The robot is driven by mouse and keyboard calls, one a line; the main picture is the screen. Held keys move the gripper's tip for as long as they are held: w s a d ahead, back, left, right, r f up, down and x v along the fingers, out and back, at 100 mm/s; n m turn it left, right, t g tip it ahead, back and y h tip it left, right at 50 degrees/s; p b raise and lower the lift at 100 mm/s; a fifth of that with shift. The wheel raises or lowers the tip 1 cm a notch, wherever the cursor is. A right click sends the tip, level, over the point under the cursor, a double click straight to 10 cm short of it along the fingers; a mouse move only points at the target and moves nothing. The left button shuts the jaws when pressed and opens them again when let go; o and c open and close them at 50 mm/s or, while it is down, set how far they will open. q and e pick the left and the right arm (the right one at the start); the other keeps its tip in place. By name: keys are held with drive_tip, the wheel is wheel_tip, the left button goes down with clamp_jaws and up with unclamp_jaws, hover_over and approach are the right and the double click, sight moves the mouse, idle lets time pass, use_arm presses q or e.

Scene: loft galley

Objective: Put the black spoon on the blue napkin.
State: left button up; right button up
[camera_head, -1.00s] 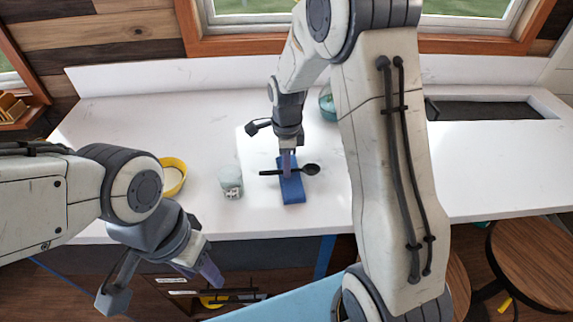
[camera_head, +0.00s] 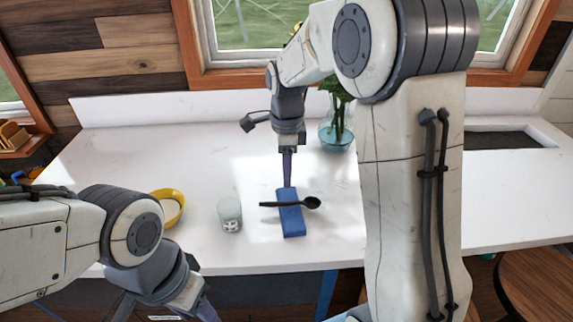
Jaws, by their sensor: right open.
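The black spoon (camera_head: 311,203) lies across the blue napkin (camera_head: 291,222), with its bowl past the napkin's right edge and its handle end past the left edge. The napkin is a folded strip on the white counter. My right gripper (camera_head: 287,182) is open and empty, just behind the spoon at the napkin's far end; it looks apart from the spoon. My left gripper (camera_head: 207,312) is low at the bottom edge, in front of the counter and partly cut off, so its jaws cannot be made out.
A glass jar (camera_head: 230,214) stands left of the napkin, with a yellow bowl (camera_head: 170,207) farther left. A glass vase with a plant (camera_head: 337,130) is at the back, partly behind my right arm. A sink (camera_head: 510,139) is at the right. The counter's left back is clear.

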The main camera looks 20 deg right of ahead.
drive_tip(key=s+a+r+n, duration=0.3)
drive_tip(key=s+a+n, duration=0.8)
drive_tip(key=n, duration=0.2)
drive_tip(key=s+a+f+n+b, duration=0.1)
drive_tip(key=s+f+n, duration=0.2)
drive_tip(key=s+n, duration=0.4)
drive_tip(key=s+a+f+n+y+b, duration=0.1)
drive_tip(key=s+f+n, duration=0.1)
drive_tip(key=s+n, duration=0.5)
drive_tip(key=shift+s+a+f+n, duration=0.4)
drive_tip(key=shift+n, duration=0.3)
